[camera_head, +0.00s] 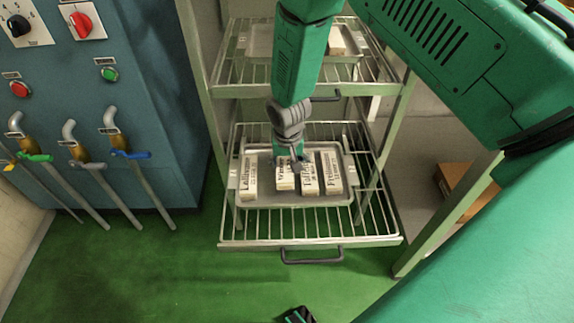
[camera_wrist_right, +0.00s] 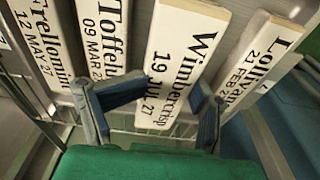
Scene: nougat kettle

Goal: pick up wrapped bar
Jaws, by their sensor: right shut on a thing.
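Several white wrapped bars with dark lettering lie side by side on a metal tray (camera_head: 299,198) on the pulled-out lower rack. My right gripper (camera_head: 290,158) reaches down over the tray's middle. In the right wrist view, its fingers (camera_wrist_right: 172,92) are shut on the bar marked "Wimbercrisp, 19 JUL 27" (camera_wrist_right: 180,58), one at each long side. This bar also shows in the head view (camera_head: 284,178), partly covered by the gripper. A "Lollivan" bar (camera_head: 248,180) lies to its left, "Toffel..." (camera_head: 310,180) and "Frellomin" (camera_head: 331,172) to its right.
An upper rack shelf (camera_head: 235,73) holds another tray. The lower rack's grey handle (camera_head: 312,257) sticks out in front. A blue control cabinet (camera_head: 150,90) with pipes and valves stands left. A brown box (camera_head: 468,190) is at right. The green floor (camera_head: 150,270) in front is mostly clear.

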